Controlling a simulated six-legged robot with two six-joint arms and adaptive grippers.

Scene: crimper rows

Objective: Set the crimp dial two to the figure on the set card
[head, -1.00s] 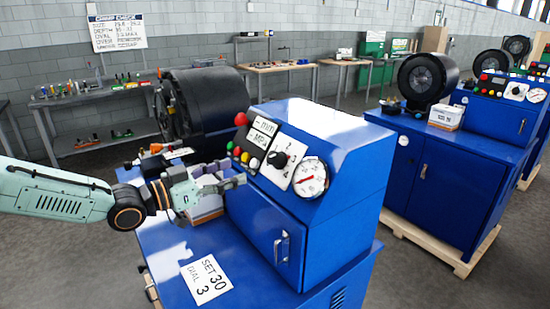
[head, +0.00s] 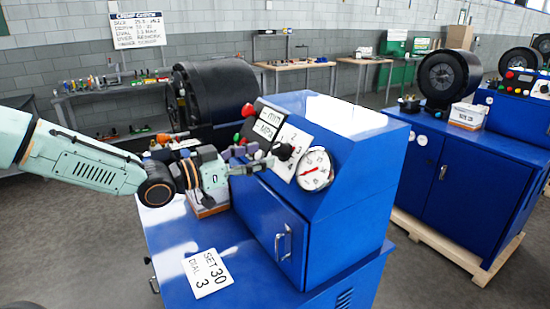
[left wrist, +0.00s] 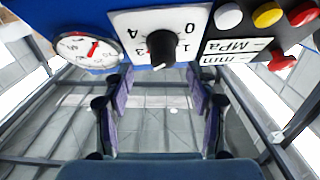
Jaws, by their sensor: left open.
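The crimp dial is a black knob (head: 283,151) on a white plate (head: 301,138) on the sloped face of the near blue machine (head: 335,127). In the left wrist view the knob (left wrist: 162,46) covers part of its plate (left wrist: 190,18); figures 0, 1, 3 and 4 show around it. A pale mark is at the knob's lower edge; its exact setting is unclear. The set card (head: 207,273) on the machine's ledge reads "SET 30 DIAL 3". My left gripper (head: 262,160) is open before the dial, its fingertips (left wrist: 160,74) apart either side of the knob's line, not visibly touching it.
A round gauge (head: 315,169) with a red needle sits beside the dial. Coloured buttons (left wrist: 267,15) and a red knob (left wrist: 283,60) lie on its other side, by the unit labels. A second blue machine (head: 462,175) stands on a pallet at right, across open floor.

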